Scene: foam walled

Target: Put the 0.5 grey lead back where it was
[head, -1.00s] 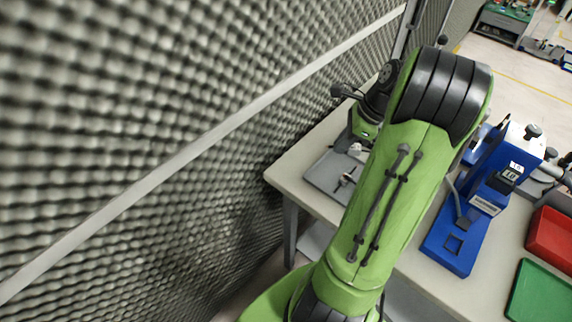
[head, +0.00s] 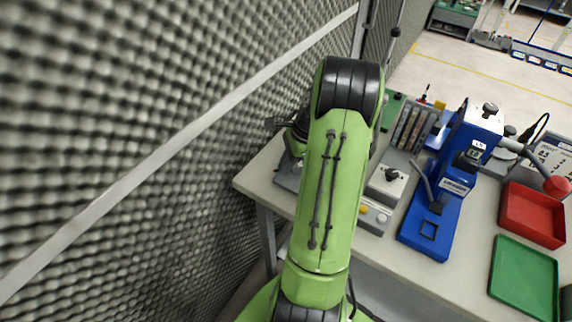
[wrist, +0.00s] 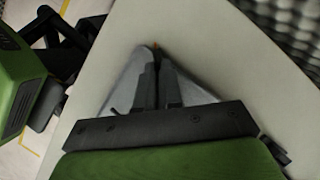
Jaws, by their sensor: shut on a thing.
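In the wrist view my gripper (wrist: 157,72) points down over the pale bench top. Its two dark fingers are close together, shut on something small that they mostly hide. A tiny orange spot shows just beyond the fingertips; I cannot tell whether it belongs to the held thing. I cannot make out the 0.5 grey lead clearly in either view. In the head view my green arm hides the fingers. A rack (head: 410,126) with several narrow slots stands on the bench to the right of my arm.
A grey tray (head: 288,178) lies partly behind my arm at the bench's left end. A grey box with a knob (head: 387,184), a blue device (head: 424,229), a red tray (head: 533,214) and a green tray (head: 524,278) stand to the right. A foam wall (head: 130,120) closes the left side.

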